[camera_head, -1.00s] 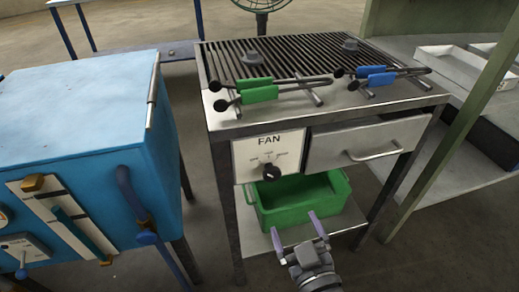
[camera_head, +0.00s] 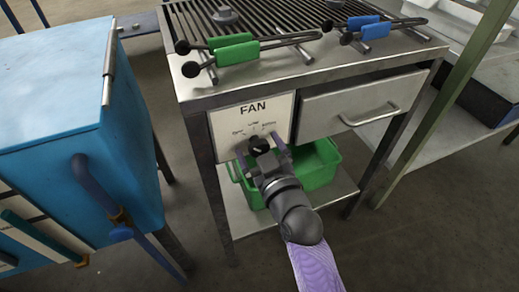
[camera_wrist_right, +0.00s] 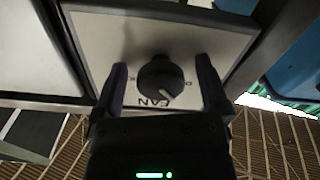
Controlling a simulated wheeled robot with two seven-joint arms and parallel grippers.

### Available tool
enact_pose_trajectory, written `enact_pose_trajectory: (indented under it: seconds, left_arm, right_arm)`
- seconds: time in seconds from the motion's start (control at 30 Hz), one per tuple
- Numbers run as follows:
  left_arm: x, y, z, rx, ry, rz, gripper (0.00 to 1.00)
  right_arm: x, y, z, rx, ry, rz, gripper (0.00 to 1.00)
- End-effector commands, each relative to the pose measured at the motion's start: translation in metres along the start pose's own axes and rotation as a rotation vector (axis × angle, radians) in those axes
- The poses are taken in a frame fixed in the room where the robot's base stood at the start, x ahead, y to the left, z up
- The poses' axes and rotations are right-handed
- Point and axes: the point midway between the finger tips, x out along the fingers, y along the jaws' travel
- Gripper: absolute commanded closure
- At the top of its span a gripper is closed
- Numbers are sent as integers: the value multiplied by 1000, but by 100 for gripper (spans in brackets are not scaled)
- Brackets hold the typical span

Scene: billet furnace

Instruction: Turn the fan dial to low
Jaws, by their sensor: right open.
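The fan dial (camera_head: 259,145) is a black round knob on a pale panel (camera_head: 224,121) marked FAN, on the front of the grill table. In the right wrist view the dial (camera_wrist_right: 160,78) shows a white pointer line, and the panel (camera_wrist_right: 100,35) appears upside down. My right gripper (camera_head: 262,150) is open in front of the panel, with one finger on each side of the dial. In the right wrist view its fingers (camera_wrist_right: 163,88) stand apart with gaps to the dial. The small setting labels are hard to read. My left gripper is not in view.
A drawer (camera_head: 360,110) with a bar handle is right of the panel. A green bin (camera_head: 318,165) sits on the shelf below. Tongs with green (camera_head: 236,50) and blue (camera_head: 360,25) grips lie on top. A blue furnace (camera_head: 60,95) stands at left, a green post (camera_head: 445,100) at right.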

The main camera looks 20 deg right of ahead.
Motion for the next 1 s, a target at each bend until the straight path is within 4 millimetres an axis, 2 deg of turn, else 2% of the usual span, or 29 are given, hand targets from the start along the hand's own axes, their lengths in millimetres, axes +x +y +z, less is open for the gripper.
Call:
enact_pose_trajectory:
  seconds: [0.07,0.5,0.53,0.77,1.0]
  left_arm:
    - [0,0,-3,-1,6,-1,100]
    - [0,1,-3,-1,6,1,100]
    - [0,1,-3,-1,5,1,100]
    - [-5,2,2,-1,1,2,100]
    - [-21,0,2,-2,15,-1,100]
  right_arm:
    - [0,0,0,0,0,0,5]
    - [0,0,0,-1,1,0,96]
    - [0,0,0,-1,0,0,99]
    - [0,0,-2,26,1,0,99]
    - [0,1,-5,160,2,0,99]
